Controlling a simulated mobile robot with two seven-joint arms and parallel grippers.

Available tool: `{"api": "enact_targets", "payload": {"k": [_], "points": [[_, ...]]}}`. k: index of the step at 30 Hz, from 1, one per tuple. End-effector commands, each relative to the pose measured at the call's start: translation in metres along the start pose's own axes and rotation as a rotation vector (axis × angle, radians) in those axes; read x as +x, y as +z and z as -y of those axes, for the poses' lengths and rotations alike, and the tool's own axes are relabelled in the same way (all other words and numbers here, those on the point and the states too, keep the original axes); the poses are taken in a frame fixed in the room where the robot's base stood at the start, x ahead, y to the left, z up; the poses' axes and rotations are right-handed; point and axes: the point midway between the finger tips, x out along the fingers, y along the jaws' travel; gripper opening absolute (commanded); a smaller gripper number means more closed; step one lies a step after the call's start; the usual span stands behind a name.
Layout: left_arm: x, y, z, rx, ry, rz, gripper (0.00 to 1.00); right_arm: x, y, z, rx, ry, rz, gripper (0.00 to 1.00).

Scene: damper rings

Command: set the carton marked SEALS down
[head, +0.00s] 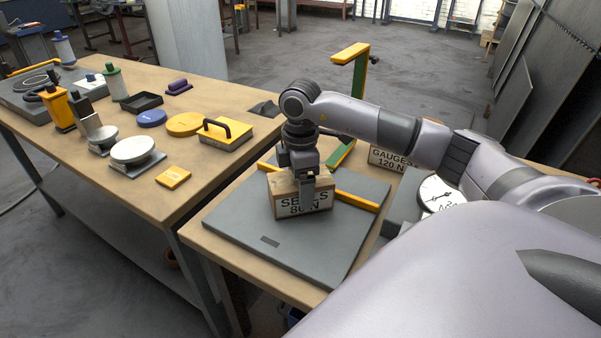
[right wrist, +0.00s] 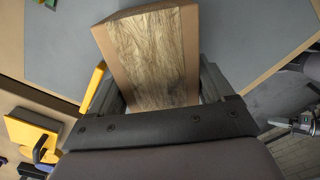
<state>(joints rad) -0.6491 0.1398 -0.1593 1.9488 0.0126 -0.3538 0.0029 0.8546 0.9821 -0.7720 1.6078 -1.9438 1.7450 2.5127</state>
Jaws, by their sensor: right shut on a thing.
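The carton marked SEALS 80 N (head: 303,203) is a brown box at the middle of the head view. My right gripper (head: 308,178) comes down on it from above and is shut on it. In the right wrist view the carton's wood-grained top (right wrist: 152,58) lies between the two fingers (right wrist: 165,95). The carton is over or on the grey plate (head: 290,248) on the bench; I cannot tell whether its underside touches. My left gripper is not in view.
A yellow bar (head: 352,199) lies behind the carton on the plate. A green and yellow post (head: 359,95) stands behind. A GAUGES carton (head: 388,158) and a round dial (head: 440,194) are at right. The left bench (head: 190,185) holds several parts. The plate's front is clear.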

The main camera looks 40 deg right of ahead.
Motion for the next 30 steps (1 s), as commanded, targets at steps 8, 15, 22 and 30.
{"api": "enact_targets", "payload": {"k": [8,15,22,30], "points": [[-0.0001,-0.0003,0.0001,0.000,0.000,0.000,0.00,-0.0011,-0.0004,-0.0006,0.000,0.003,-0.002,0.33],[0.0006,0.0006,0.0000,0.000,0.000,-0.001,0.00,0.0010,-0.0004,-0.0005,0.000,0.002,-0.002,0.33],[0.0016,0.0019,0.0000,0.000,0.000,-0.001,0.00,0.0044,-0.0004,-0.0005,0.000,0.002,-0.002,0.33],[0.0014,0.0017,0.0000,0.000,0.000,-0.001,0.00,0.0055,0.0000,0.0003,0.000,-0.001,0.001,1.00]]}}
